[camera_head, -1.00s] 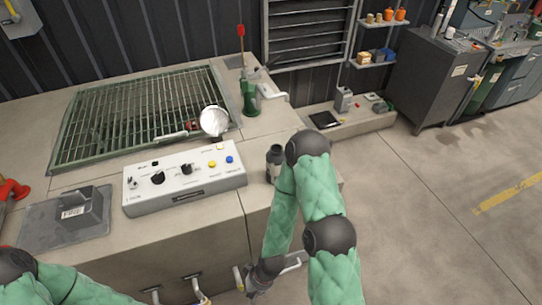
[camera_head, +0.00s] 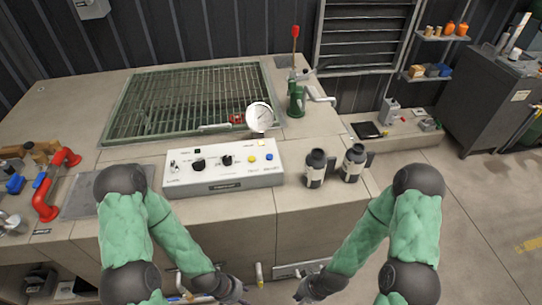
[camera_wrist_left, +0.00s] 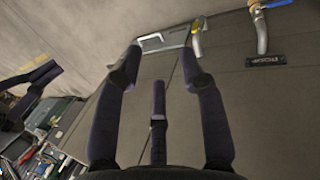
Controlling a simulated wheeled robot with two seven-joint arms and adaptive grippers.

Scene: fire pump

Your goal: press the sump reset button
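The white control panel (camera_head: 224,178) lies on the bench top, with black knobs on its left and middle. A yellow button (camera_head: 252,158) and a blue button (camera_head: 269,157) sit side by side at its right end. Their labels are too small to read, so I cannot tell which is the sump reset. My left gripper (camera_head: 232,291) is low in front of the bench, below the panel; its fingers are spread and empty in the left wrist view (camera_wrist_left: 160,58). My right gripper (camera_head: 312,291) is also low in front of the bench, apart from the panel; its fingers are unclear.
Two dark bottles (camera_head: 316,168) (camera_head: 353,163) stand just right of the panel. A round gauge (camera_head: 259,116) and green grating (camera_head: 185,100) are behind it. A green hand pump (camera_head: 297,99) stands back right. Red pipework (camera_head: 49,190) is at the left. Handles line the bench front.

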